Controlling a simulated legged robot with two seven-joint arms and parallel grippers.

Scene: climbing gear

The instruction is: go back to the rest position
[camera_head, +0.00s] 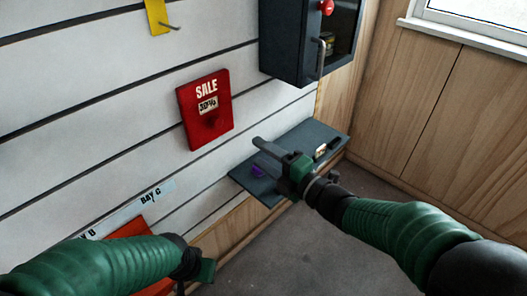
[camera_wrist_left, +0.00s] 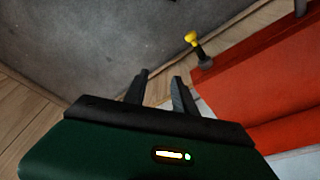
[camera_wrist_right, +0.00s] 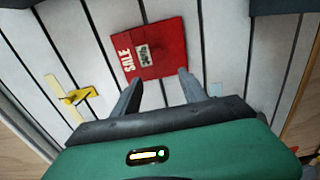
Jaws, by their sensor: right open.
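My right gripper (camera_head: 270,150) is in front of the slatted wall, over the dark shelf (camera_head: 325,140) in the head view. In the right wrist view its fingers (camera_wrist_right: 160,80) are spread, with nothing between them and the red sale sign beyond. My left gripper (camera_head: 203,268) is low at the bottom of the head view, beside an orange-red panel (camera_head: 130,228) partly hidden by my left arm. In the left wrist view its fingers (camera_wrist_left: 160,78) stand apart and empty, with grey floor beyond.
The red sale sign (camera_head: 205,108) and a yellow holder (camera_head: 158,16) are on the wall. A dark cabinet (camera_head: 285,40) hangs above the shelf. A purple item (camera_head: 257,170) and a small pale item (camera_head: 320,151) are on the shelf. A yellow-tipped peg (camera_wrist_left: 192,40) is near the orange-red panel.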

